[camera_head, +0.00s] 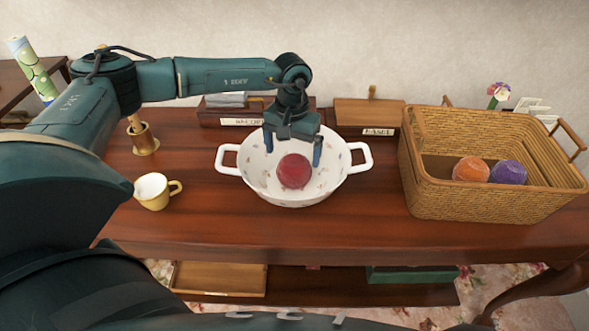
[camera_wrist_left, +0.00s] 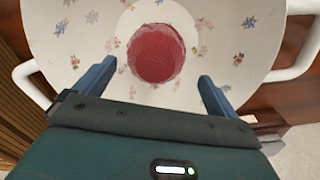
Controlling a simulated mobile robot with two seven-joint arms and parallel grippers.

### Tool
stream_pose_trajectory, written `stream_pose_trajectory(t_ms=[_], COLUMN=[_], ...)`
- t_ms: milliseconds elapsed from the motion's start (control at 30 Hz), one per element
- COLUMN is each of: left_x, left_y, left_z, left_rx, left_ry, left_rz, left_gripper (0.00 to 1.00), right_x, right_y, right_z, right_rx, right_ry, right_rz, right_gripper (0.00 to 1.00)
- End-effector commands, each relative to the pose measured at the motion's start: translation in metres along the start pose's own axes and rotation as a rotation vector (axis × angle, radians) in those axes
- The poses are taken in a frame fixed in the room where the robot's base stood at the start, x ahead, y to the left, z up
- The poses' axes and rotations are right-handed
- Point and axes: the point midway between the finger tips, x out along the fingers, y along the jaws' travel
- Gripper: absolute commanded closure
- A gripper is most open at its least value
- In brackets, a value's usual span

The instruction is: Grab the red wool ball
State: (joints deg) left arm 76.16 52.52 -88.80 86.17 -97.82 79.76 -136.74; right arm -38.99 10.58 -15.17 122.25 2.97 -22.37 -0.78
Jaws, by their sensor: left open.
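The red wool ball (camera_head: 294,171) lies inside a white floral bowl (camera_head: 330,190) with two side handles, on the wooden table. My left gripper (camera_head: 293,150) hangs over the bowl, fingers pointing down, open and empty, with the ball in front of it and between the fingers as pictured. In the left wrist view the ball (camera_wrist_left: 156,52) sits in the bowl (camera_wrist_left: 215,70), beyond and between the two spread blue fingertips (camera_wrist_left: 155,80). No contact between the fingers and the ball shows. My right gripper does not show.
A wicker basket (camera_head: 490,205) with an orange ball (camera_head: 471,169) and a purple ball (camera_head: 509,172) stands to the right. Wooden boxes (camera_head: 366,113) are behind the bowl. The table front is clear.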

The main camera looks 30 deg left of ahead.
Motion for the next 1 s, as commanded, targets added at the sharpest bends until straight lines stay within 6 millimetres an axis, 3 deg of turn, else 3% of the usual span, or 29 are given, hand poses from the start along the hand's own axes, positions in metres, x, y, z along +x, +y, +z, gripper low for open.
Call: stream_pose_trajectory(t_ms=[167, 433, 733, 1000], left_x=[0.013, 0.050, 0.056, 0.055], left_y=[0.003, 0.007, 0.007, 0.007], left_z=[0.003, 0.007, 0.007, 0.007], left_rx=[0.001, -0.001, -0.001, -0.001], left_ry=[-0.002, 0.000, 0.001, 0.001], left_rz=[-0.001, 0.000, 0.000, 0.000], left_gripper=[0.04, 0.04, 0.04, 0.26], right_x=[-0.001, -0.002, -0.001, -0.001], right_y=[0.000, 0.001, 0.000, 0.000], right_z=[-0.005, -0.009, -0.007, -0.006], right_rx=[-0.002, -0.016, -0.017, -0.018], right_ry=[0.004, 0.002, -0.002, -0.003], right_rz=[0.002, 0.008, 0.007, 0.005], right_gripper=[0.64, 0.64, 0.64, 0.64])
